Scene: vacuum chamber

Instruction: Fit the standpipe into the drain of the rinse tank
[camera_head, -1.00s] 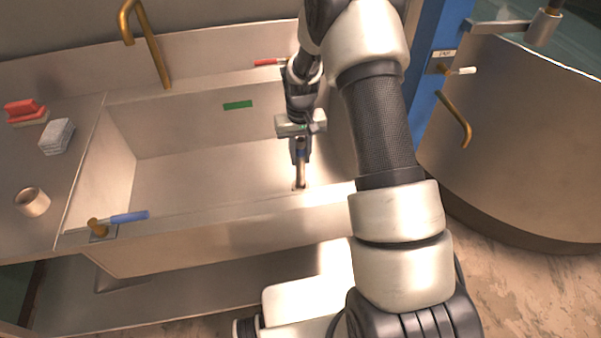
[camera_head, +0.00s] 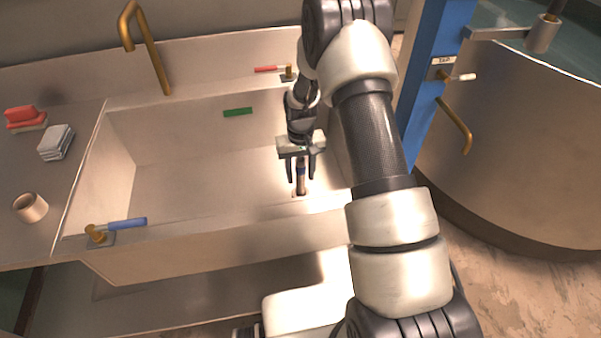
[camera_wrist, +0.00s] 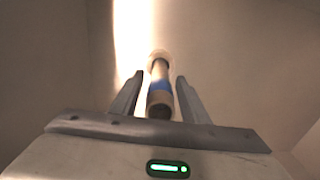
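The standpipe (camera_head: 300,181) is a short brownish tube with a blue band. It stands upright at the drain (camera_head: 299,195) in the floor of the rinse tank (camera_head: 200,180), near the tank's right front. My gripper (camera_head: 301,177) is above it with its fingers spread on either side. In the wrist view the standpipe (camera_wrist: 160,92) stands between the fingers of my gripper (camera_wrist: 159,85), with a gap on both sides. Its lower end meets a pale ring at the drain (camera_wrist: 160,55); how deep it sits cannot be told.
A blue-handled valve (camera_head: 125,223) is on the tank's front left rim and a red-handled valve (camera_head: 270,69) on the back rim. A brass faucet (camera_head: 150,50) rises behind. A tape roll (camera_head: 31,207), grey cloths (camera_head: 56,142) and red sponges (camera_head: 25,116) lie on the left counter.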

